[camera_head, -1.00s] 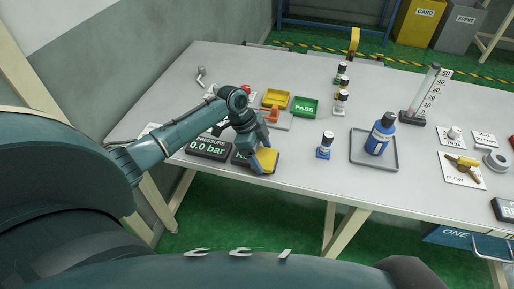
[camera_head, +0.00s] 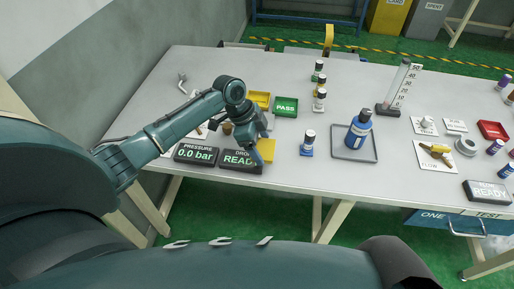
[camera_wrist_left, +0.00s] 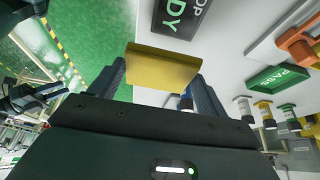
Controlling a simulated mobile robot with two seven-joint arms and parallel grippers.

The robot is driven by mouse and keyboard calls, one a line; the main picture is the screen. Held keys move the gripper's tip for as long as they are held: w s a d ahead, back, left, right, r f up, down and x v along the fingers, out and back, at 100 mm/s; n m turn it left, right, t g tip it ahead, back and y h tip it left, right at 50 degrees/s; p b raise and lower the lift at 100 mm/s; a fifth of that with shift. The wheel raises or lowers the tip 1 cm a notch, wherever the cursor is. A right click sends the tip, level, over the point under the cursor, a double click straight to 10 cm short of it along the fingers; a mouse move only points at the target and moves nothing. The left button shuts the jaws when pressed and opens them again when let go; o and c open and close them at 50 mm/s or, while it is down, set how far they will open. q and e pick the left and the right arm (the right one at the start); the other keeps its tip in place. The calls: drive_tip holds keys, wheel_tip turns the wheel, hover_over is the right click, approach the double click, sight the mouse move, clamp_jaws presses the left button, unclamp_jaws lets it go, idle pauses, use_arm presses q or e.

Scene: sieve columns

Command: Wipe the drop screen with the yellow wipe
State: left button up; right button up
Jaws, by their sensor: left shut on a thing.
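The drop screen (camera_head: 238,161) is a dark box near the table's front edge, showing READY in green. Its end also shows at the top of the left wrist view (camera_wrist_left: 183,14). My left gripper (camera_head: 262,147) is shut on the yellow wipe (camera_head: 267,152), at the right end of the screen. In the left wrist view the wipe (camera_wrist_left: 162,68) spans between both fingers, just below the screen. I cannot tell whether the wipe touches the screen. A dark jointed part at the left of that view may be my right gripper; its jaws are unclear.
The pressure display (camera_head: 194,154) stands left of the drop screen. Behind are a yellow tray (camera_head: 260,98) and the green PASS tray (camera_head: 286,107). A small vial (camera_head: 308,142) and a blue bottle (camera_head: 359,131) on a grey tray (camera_head: 341,153) stand to the right.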

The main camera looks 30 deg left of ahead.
use_arm(q)
drive_tip(key=shift+r, duration=0.95)
